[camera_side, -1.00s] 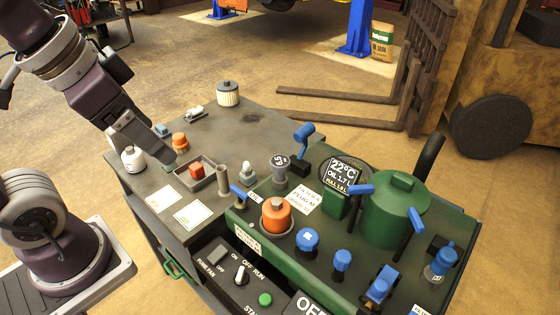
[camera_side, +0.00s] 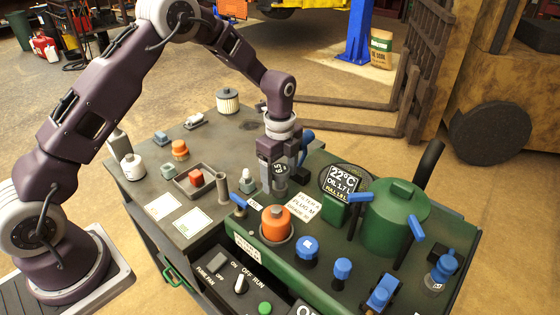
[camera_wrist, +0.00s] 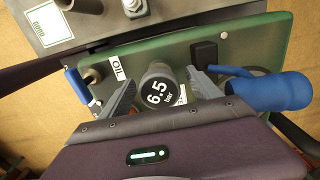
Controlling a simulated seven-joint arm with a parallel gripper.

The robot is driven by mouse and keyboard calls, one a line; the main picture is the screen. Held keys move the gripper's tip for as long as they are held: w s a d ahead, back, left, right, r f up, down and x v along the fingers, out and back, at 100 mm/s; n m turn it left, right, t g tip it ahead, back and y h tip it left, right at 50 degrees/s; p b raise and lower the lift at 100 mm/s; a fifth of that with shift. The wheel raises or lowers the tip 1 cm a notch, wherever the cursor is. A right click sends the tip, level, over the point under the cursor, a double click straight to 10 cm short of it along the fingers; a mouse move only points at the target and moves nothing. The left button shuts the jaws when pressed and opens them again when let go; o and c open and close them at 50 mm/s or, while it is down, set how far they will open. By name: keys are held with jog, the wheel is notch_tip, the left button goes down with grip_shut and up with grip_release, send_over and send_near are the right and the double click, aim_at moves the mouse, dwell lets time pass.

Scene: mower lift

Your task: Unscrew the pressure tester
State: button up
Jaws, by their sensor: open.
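The pressure tester is a dark grey round cap. In the wrist view its top (camera_wrist: 158,92) reads "6.5 bar", and it stands on the green machine deck (camera_wrist: 150,48). In the side view the tester (camera_side: 280,172) is partly hidden by my gripper (camera_side: 274,180), which reaches down over it. In the wrist view my gripper (camera_wrist: 160,90) is open, with one finger on each side of the tester. A gap shows between the tester and the left finger; the right finger is close to it, and I cannot tell whether it touches.
A blue-handled lever (camera_side: 306,140) stands right behind my gripper; its blue handle (camera_wrist: 270,92) is large in the wrist view. An orange cap (camera_side: 276,223), blue knobs (camera_side: 308,246) and a green tank (camera_side: 395,212) are nearby. A grey tray (camera_side: 210,186) with a red block lies left.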

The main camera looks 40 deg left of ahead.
jog(key=shift+f, duration=0.75)
jog(key=c, duration=1.3)
jog(key=o, duration=1.3)
